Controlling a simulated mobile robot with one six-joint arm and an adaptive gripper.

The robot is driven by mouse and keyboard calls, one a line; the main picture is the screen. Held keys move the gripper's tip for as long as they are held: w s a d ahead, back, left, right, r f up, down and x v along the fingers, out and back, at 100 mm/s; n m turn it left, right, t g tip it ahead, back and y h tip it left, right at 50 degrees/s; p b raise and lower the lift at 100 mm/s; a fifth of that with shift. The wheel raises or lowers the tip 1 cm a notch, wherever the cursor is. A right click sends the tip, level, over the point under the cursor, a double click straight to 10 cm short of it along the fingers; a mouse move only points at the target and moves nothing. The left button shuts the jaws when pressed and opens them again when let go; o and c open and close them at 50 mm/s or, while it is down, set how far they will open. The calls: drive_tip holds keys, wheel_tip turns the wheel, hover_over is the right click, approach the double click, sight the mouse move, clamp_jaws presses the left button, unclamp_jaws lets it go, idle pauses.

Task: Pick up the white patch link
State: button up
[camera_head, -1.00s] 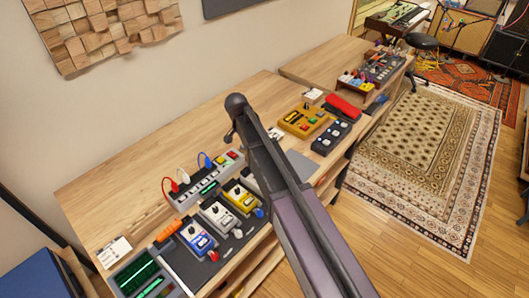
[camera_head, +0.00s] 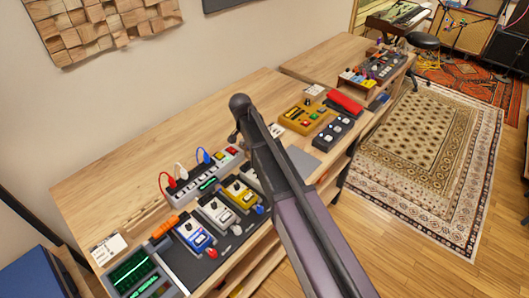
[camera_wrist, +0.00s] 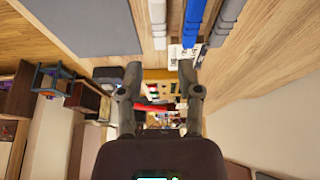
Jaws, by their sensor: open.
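The white patch link (camera_head: 181,171) is a small white loop standing on a grey unit (camera_head: 207,178) on the bench, between a red link (camera_head: 167,184) and a blue link (camera_head: 203,155). My arm reaches over the bench to the right of these links in the head view, and my gripper is mostly hidden there. In the wrist view my gripper (camera_wrist: 160,75) has its two fingers apart with nothing held between them. I cannot make out the white link for certain in the wrist view.
Several pedals stand on a dark board (camera_head: 178,262) in front of the grey unit. A yellow unit (camera_head: 303,117) and a dark unit (camera_head: 334,131) stand right of my arm. The wooden bench (camera_head: 130,185) is bare behind the links.

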drive_tip(key=shift+b+x, duration=1.7)
drive_tip(key=shift+x, duration=0.45)
drive_tip(key=shift+f, duration=0.1)
drive_tip(key=shift+b+x, duration=2.45)
drive_tip(key=shift+x, duration=0.1)
drive_tip(key=shift+s, duration=0.1)
clamp_jaws()
